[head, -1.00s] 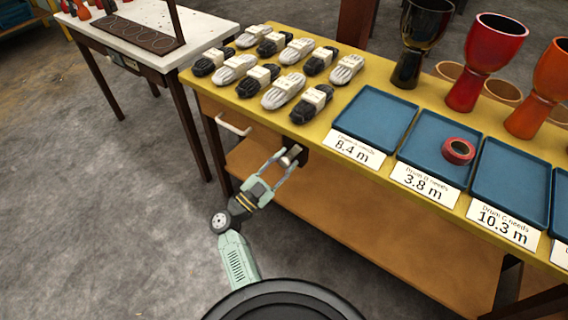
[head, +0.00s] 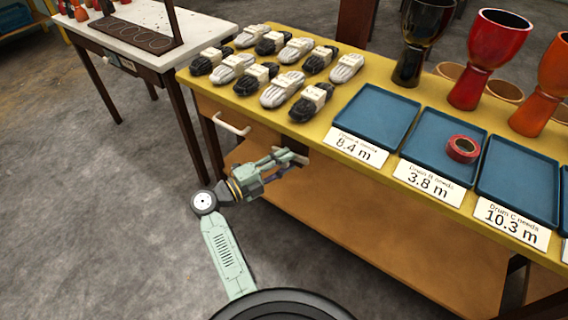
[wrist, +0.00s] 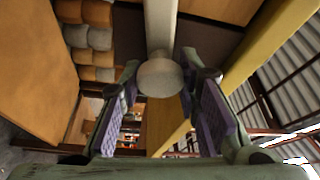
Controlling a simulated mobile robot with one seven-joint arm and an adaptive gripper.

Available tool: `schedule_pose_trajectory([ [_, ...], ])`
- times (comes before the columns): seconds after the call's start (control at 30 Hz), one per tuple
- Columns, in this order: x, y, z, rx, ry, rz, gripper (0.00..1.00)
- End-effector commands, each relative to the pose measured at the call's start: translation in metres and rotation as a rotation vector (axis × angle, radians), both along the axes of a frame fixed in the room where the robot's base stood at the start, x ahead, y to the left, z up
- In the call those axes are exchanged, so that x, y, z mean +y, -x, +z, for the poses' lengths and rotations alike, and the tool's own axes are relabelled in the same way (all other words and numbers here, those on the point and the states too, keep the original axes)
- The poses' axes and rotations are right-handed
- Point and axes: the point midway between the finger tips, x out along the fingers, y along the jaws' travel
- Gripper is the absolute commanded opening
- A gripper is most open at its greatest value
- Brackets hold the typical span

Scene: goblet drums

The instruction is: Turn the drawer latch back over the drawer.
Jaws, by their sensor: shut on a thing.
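The drawer (head: 207,108) with its pale handle (head: 232,125) is in the left end of the yellow-topped bench. The latch (head: 298,158) is on the bench front, right of the drawer, mostly hidden by my gripper in the head view. In the wrist view the latch is a pale bar with a round end (wrist: 160,78), in front of a dark plate. My gripper (head: 283,160) is at the latch, shut on it, with the purple finger pads (wrist: 165,118) on either side. The exact contact is hard to see.
Rope bundles (head: 283,88), blue trays (head: 375,116) with length cards, a red tape roll (head: 463,149) and goblet drums (head: 488,60) stand on the bench. A lower wooden shelf (head: 380,240) is under it. A white-topped table (head: 150,18) stands at the left. The floor between is clear.

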Motion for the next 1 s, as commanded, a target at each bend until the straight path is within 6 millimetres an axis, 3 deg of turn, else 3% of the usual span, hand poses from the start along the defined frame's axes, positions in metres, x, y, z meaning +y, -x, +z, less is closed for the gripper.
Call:
schedule_pose_trajectory([
  [0.4, 0.0000, 0.0005, -0.0012, -0.108, -0.151, 0.000, 0.02],
  [0.97, 0.0000, 0.0004, -0.0012, -0.124, -0.171, 0.000, 0.02],
  [1.0, 0.0000, 0.0004, -0.0012, -0.123, -0.170, 0.000, 0.33],
])
